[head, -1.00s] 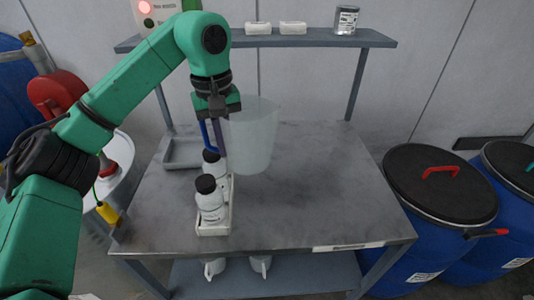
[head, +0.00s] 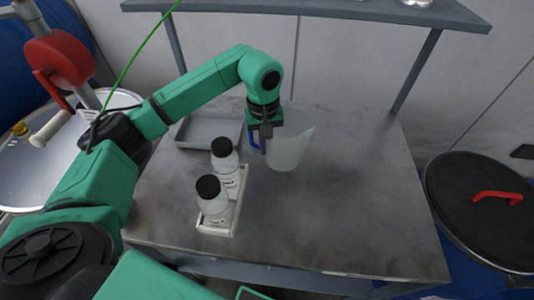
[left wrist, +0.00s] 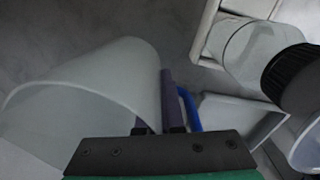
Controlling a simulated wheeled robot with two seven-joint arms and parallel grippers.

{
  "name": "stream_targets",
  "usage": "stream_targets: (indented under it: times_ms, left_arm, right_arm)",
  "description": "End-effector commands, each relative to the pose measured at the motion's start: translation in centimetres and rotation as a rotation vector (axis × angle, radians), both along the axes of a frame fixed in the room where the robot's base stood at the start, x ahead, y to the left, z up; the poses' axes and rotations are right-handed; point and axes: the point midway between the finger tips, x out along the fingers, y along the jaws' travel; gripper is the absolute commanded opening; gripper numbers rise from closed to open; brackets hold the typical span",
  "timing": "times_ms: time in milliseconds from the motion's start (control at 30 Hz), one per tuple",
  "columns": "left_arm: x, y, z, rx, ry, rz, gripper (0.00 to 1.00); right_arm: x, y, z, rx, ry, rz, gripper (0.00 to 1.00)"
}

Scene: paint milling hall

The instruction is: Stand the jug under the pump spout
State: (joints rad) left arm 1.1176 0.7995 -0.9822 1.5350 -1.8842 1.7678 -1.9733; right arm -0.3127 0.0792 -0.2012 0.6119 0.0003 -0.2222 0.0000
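The jug (head: 290,150) is pale, translucent and wide-mouthed with a blue handle; it appears upright over the table's middle. My left gripper (head: 264,142) is at its handle side and appears shut on it. In the left wrist view the jug's wall (left wrist: 90,85) is beside the fingers (left wrist: 160,105), and the blue handle (left wrist: 190,108) shows just right of them. Whether its base touches the table is unclear. The red pump (head: 58,58) stands on a drum at far left, with a pale spout (head: 50,130) pointing down-left. My right gripper is out of view.
Two white bottles with black caps (head: 222,158) (head: 212,200) stand in a white rack (head: 233,218) left of the jug. A grey tray (head: 187,138) lies behind. The grey table (head: 350,215) is clear at right. A black-lidded blue drum (head: 480,205) stands right.

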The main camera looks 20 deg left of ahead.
Motion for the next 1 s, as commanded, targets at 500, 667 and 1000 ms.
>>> stream_targets:
  times_ms: [500,667,1000]
  left_arm:
    - [0.0,0.0,-4.9,-0.001,-0.002,-0.001,0.0]
    - [0.0,0.0,-5.1,-0.001,-0.002,-0.001,0.27]
    - [0.0,0.0,-4.9,0.0,-0.001,-0.001,0.34]
  right_arm:
    - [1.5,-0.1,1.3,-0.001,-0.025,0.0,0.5]
    - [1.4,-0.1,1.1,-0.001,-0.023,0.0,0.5]
    - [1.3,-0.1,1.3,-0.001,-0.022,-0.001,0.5]
